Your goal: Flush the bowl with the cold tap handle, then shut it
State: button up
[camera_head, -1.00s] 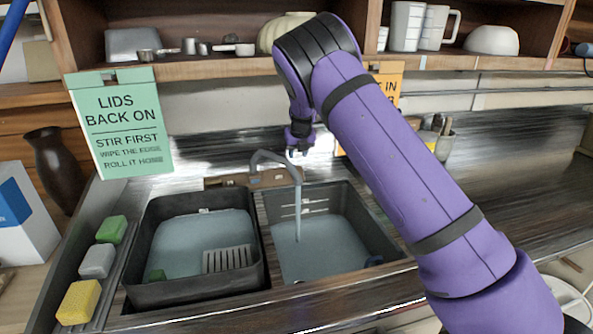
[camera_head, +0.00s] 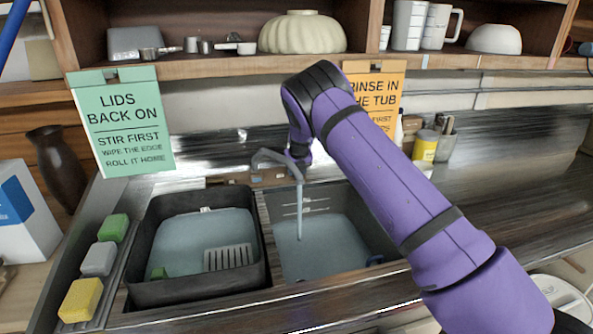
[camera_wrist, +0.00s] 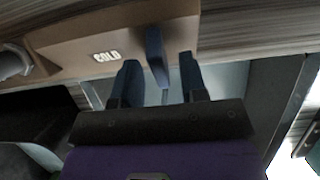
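The cold tap handle (camera_wrist: 155,55) is a dark blue lever on a tan plate marked COLD (camera_wrist: 105,57) in the wrist view. My gripper (camera_wrist: 160,80) is open, with one finger on each side of the lever and gaps showing between. In the head view my gripper (camera_head: 298,156) is low behind the grey spout (camera_head: 270,156), its fingers mostly hidden. A thin pale stream (camera_head: 300,210) falls from the spout into the right sink bowl (camera_head: 375,225), which holds bluish water (camera_head: 320,255).
A dark tub (camera_head: 255,275) with water, a green sponge and a white rack fills the left side. Sponges (camera_head: 80,300) line the left ledge. A yellow container (camera_head: 424,146) stands behind my arm. Signs hang from the shelf (camera_head: 220,66) above.

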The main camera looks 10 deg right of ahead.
jog(key=shift+c, duration=0.4)
grip_shut()
jog(key=shift+m, duration=0.3)
jog(key=m+y, duration=0.1)
jog(key=m, duration=0.2)
jog(key=m+y, duration=0.1)
jog(key=m, duration=0.3)
jog(key=shift+d+m+t, duration=0.1)
jog(key=shift+m+t, duration=0.2)
jog(key=m, duration=0.4)
jog(key=shift+s+t+y, duration=0.1)
jog(key=shift+t+y, duration=0.2)
jog(key=shift+t, duration=0.1)
jog(key=shift+f+m+t, duration=0.1)
jog(key=shift+m+t, duration=0.5)
jog(key=shift+m, duration=1.8)
